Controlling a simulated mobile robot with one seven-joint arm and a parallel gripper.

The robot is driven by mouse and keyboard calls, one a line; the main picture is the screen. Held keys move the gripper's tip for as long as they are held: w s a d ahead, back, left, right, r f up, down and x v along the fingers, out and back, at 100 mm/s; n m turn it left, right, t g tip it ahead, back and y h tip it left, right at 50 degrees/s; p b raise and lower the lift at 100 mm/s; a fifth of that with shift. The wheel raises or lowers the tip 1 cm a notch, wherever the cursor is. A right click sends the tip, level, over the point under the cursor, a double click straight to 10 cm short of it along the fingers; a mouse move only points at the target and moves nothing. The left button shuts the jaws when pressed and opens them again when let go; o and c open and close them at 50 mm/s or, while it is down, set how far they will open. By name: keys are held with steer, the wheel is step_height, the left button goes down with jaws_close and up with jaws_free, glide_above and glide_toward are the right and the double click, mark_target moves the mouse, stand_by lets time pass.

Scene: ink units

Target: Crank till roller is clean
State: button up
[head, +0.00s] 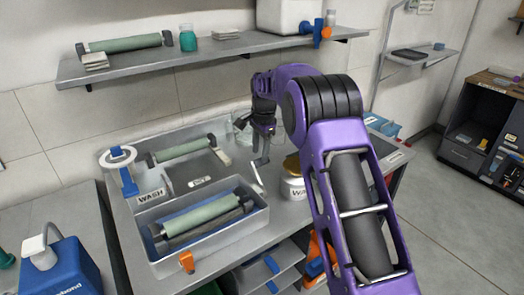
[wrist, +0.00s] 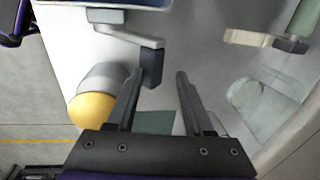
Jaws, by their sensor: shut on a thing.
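A wash unit (head: 205,245) stands on the bench, a grey tub with a pale green roller (head: 203,215) lying in it beside a darker roller. A grey crank arm (wrist: 130,34) with a dark upright grip (wrist: 152,68) sticks out at the unit's right end. The crank also shows in the head view (head: 257,181). My gripper (wrist: 160,72) has its two fingers around the dark grip and is shut on it. The grip lies against the left finger in the wrist view. In the head view my gripper (head: 264,132) is right of the tub. The roller's cleanness cannot be told.
A white jar with a yellow lid (wrist: 92,108) stands close beside the gripper. A clear container (wrist: 268,105) is on the other side. Another green roller (head: 182,149) lies behind the tub. A wall shelf (head: 200,50) runs above. A blue jug (head: 68,270) stands left.

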steer(key=o, duration=0.4)
steer(key=shift+s+a+f, duration=0.15)
steer(key=shift+s+f, duration=0.05)
steer(key=shift+f, duration=0.9)
steer(key=shift+w+f, duration=0.2)
steer(key=shift+w, duration=0.05)
steer(key=shift+r, duration=0.4)
steer(key=shift+r, duration=0.1)
steer(key=shift+r, duration=0.25)
step_height(320, 180, up, 16)
steer(key=s+d, duration=0.1)
steer(key=shift+s+d+r, duration=0.15)
steer(key=shift+s+r, duration=0.1)
steer(key=shift+s, duration=0.05)
